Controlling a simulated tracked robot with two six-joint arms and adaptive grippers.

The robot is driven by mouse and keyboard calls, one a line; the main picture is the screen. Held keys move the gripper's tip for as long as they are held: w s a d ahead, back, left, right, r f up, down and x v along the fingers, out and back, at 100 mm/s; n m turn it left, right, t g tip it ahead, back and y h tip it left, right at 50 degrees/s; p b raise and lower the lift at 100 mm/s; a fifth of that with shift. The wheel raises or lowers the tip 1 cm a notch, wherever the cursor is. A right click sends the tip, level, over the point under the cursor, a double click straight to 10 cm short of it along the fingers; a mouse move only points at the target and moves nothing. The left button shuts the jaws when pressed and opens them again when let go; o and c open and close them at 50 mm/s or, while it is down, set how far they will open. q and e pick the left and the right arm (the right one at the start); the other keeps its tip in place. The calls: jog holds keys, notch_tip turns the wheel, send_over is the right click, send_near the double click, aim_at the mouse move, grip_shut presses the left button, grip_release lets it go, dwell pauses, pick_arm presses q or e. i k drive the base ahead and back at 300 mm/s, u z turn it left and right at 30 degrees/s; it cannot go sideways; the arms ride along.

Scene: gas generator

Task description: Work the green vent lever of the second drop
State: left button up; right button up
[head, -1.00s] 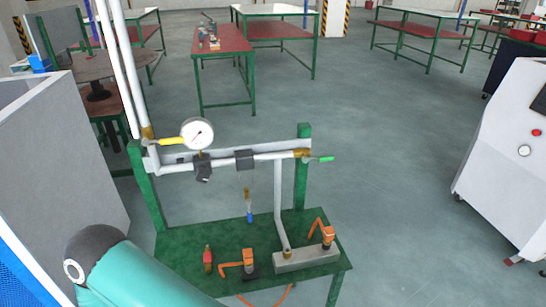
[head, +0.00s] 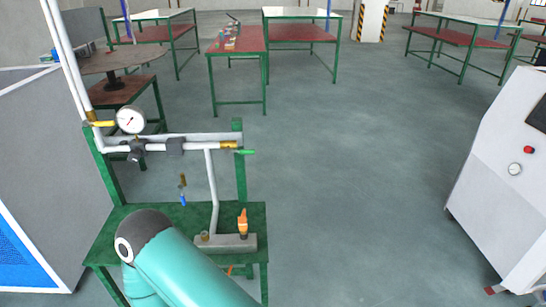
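The green vent lever (head: 246,152) is a small green handle at the right end of the horizontal white pipe (head: 158,147). It sticks out to the right beside a brass fitting (head: 228,145). My teal arm link (head: 180,262) comes up from the bottom and covers part of the green bench. It is well below the lever and apart from it in the picture. Neither of my grippers shows.
A round gauge (head: 130,121) and a yellow lever (head: 103,124) sit at the pipe's left. A blue-tipped part (head: 183,193) hangs below. An orange valve (head: 242,222) stands on a grey block (head: 213,244) on the green bench (head: 258,218). Floor to the right is free up to a white cabinet (head: 500,170).

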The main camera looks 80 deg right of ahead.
aim_at(242, 152)
jog(key=z, duration=0.15)
jog(key=k, duration=0.3)
jog(key=u, duration=1.15)
jog(key=i, duration=0.1)
jog(key=z, duration=3.05)
jog(key=i, duration=1.05)
jog(key=u, duration=0.15)
jog(key=k, duration=0.95)
jog(key=z, duration=0.2)
jog(key=i, duration=0.9)
